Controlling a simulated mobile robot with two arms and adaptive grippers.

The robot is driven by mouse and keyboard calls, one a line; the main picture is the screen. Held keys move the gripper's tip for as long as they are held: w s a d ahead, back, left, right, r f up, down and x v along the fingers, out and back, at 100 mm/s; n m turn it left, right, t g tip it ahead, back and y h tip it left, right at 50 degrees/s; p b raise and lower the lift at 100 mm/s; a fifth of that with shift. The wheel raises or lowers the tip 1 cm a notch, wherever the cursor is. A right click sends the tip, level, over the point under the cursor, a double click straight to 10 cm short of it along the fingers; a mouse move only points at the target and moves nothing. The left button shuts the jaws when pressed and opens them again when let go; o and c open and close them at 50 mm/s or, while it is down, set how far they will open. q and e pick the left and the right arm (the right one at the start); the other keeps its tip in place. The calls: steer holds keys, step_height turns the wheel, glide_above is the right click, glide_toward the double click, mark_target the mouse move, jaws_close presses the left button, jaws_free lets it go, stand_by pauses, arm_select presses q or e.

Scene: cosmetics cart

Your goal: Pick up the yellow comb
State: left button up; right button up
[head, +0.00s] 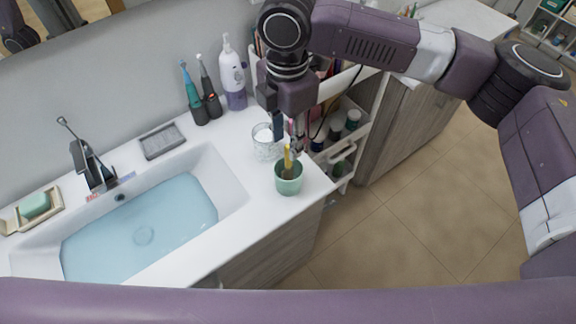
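A slim yellow item (287,156) stands upright in a mint green cup (289,182) on the sink counter. It is too small to tell whether it is the comb. My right gripper (289,145) points down just above the cup. Its fingers look apart, one dark and one pale, close to the top of the yellow item. I cannot tell whether they touch it. No other yellow comb shows clearly; part of the cart (342,157) behind is hidden by my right arm. My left gripper is not in view.
A clear glass (265,146) stands close beside the cup. Electric toothbrushes (194,100) and a white pump bottle (232,76) stand against the wall. The water-filled sink (143,232) is to the left. The tiled floor (420,225) at right is clear.

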mark_target(288, 167)
steer(key=shift+w+d+r, duration=0.1)
steer(key=shift+d, duration=0.1)
steer(key=shift+f, duration=0.25)
step_height(288, 167, down, 6)
steer(key=p, duration=0.3)
steer(key=shift+w+f, duration=0.1)
steer(key=shift+w, duration=0.05)
steer(key=shift+f, duration=0.45)
steer(key=shift+c, duration=0.3)
jaws_close()
